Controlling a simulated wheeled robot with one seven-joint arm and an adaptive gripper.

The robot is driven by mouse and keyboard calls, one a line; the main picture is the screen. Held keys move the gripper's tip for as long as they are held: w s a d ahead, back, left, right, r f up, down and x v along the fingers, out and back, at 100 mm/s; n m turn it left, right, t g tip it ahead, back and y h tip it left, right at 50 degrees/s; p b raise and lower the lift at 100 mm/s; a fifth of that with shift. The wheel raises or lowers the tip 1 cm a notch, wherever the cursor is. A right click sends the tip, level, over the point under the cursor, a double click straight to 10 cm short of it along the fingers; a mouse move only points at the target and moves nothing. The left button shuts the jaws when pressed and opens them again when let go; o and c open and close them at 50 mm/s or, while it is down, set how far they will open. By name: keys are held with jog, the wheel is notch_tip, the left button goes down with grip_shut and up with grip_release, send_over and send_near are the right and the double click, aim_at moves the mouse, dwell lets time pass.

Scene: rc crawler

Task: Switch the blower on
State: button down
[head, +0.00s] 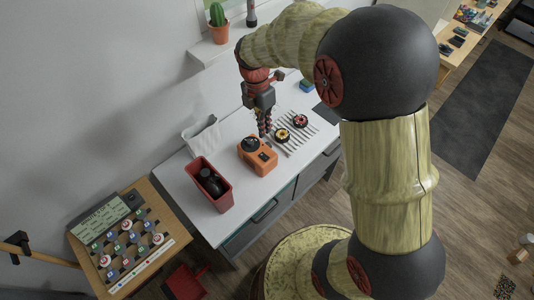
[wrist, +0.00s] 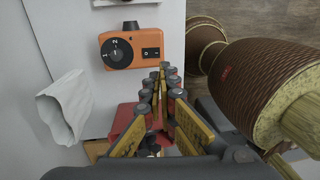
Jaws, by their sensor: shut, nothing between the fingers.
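The orange blower (head: 262,163) stands on the white worktop, with a dark round part on top. In the wrist view the blower (wrist: 140,62) shows a black numbered dial (wrist: 118,53) and a small black switch with markings (wrist: 151,52) on its orange face. My gripper (head: 265,134) is just above and behind the blower in the head view. In the wrist view my gripper's fingertips (wrist: 167,70) are together beside the switch end of the blower, with nothing between them. I cannot tell whether they touch it. The switch position is too small to read.
A red bin (head: 224,203) with black items stands left of the blower. A crumpled white bag (head: 203,136) is at the wall. A potted cactus (head: 218,30) stands on the shelf.

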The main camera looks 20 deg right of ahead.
aim_at(267, 159)
dwell(0.3)
jog(key=f, duration=0.4)
jog(key=s+f+b, duration=0.1)
jog(key=f, duration=0.9)
jog(key=shift+s+d, duration=0.3)
jog(key=shift+d, duration=0.05)
jog(key=shift+s+f+t+b, duration=0.15)
jog(key=shift+f+t+b, duration=0.2)
jog(key=shift+b, duration=0.25)
jog(key=shift+r, duration=0.1)
jog(key=shift+w+a+r+p, duration=0.15)
jog(key=shift+w, duration=0.2)
jog(key=shift+w+a+r+p, duration=0.1)
jog(key=shift+w+p, duration=0.05)
jog(key=shift+w, duration=0.2)
